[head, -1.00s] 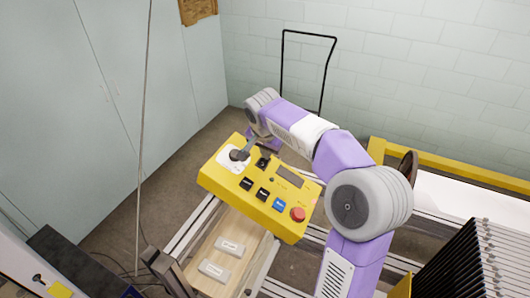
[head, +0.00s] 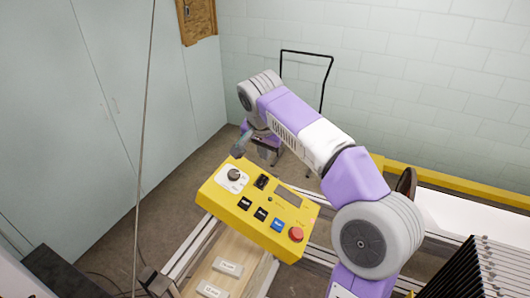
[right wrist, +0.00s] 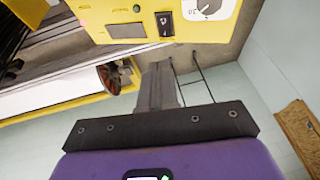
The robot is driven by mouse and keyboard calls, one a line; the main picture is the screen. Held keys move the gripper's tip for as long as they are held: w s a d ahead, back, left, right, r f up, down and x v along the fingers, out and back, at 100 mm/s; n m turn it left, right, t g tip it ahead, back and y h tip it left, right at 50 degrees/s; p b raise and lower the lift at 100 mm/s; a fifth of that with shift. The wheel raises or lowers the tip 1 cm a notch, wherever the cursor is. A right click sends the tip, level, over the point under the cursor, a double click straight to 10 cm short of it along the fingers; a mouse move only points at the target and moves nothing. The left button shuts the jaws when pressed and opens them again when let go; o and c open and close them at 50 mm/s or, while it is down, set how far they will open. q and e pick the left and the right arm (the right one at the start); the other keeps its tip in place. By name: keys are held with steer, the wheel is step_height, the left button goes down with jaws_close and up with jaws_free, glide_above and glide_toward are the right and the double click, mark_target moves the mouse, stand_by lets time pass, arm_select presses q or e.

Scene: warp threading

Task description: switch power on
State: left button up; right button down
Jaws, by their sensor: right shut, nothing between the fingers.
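The yellow control box (head: 258,212) stands in the middle of the head view, its sloped face turned to me. A black rocker switch (head: 262,182) sits near its top edge, between the round knob (head: 234,175) and the dark display (head: 285,194). I cannot tell which way the rocker is set. The rocker also shows in the right wrist view (right wrist: 164,24). My right gripper (head: 239,149) is just behind the box's top edge, apart from the rocker. In the right wrist view its fingers (right wrist: 157,68) are together and empty. My left gripper is out of view.
The box also carries black buttons (head: 261,214), a blue button (head: 277,225) and a red button (head: 296,234). Below it a wooden board (head: 240,255) holds grey labelled blocks. A black frame handle (head: 305,53) stands behind. A thin cord (head: 146,130) hangs at left.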

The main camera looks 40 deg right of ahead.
mark_target(266, 178)
steer(key=shift+w+d+r+b, duration=0.15)
steer(key=shift+d+b, duration=0.5)
steer(key=shift+b, duration=0.55)
steer(key=x, duration=1.3)
steer(key=shift+w+a+b, duration=0.2)
steer(key=shift+a+b, duration=0.1)
steer(key=shift+a, duration=0.05)
steer(key=shift+w+f, duration=0.15)
steer(key=shift+f, duration=0.3)
